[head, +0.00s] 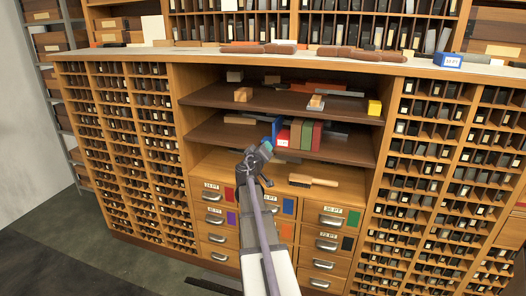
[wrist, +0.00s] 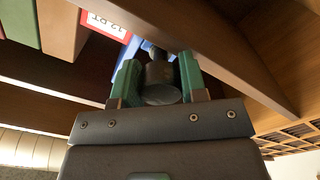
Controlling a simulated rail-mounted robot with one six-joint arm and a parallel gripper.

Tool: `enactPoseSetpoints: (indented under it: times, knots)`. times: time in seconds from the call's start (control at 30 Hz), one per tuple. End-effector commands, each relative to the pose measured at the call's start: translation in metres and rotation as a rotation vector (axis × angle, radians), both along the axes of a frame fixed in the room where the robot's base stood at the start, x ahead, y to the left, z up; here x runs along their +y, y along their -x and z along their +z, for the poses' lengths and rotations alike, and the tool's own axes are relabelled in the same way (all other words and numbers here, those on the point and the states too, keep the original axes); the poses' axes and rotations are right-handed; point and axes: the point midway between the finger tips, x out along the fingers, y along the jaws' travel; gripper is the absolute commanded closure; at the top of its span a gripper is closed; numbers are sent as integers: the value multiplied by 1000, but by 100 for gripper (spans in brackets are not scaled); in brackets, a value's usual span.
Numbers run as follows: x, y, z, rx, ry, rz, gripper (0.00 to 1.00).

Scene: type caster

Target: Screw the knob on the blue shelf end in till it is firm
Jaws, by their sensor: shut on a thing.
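The blue shelf end (head: 277,128) stands on the middle open shelf, at the left end of a row of upright book-like blocks. In the wrist view the blue shelf end (wrist: 132,50) shows behind the knob. The knob (wrist: 160,84) is a dark grey cylinder at the blue piece's front. My gripper (wrist: 159,70) has green-padded fingers, one on each side of the knob, and is shut on it. In the head view my gripper (head: 266,149) is at the shelf's front and hides the knob. How deep the knob sits cannot be told.
A red block labelled 12 PT (wrist: 100,20) stands close beside the blue shelf end. The upper shelf board (head: 240,97) and lower shelf board (head: 225,133) bound the space. A brush (head: 313,180) lies below, above the labelled drawers. A yellow block (head: 374,107) sits at the upper right.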

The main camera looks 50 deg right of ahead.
Motion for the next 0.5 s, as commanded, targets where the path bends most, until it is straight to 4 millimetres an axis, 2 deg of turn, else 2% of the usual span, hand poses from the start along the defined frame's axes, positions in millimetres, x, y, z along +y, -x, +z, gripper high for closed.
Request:
enactPoseSetpoints:
  times: [0.47, 0.5]
  knots:
    - [1, 1, -1, -14, -7, 1, 84]
    - [1, 1, -1, -14, -7, 1, 58]
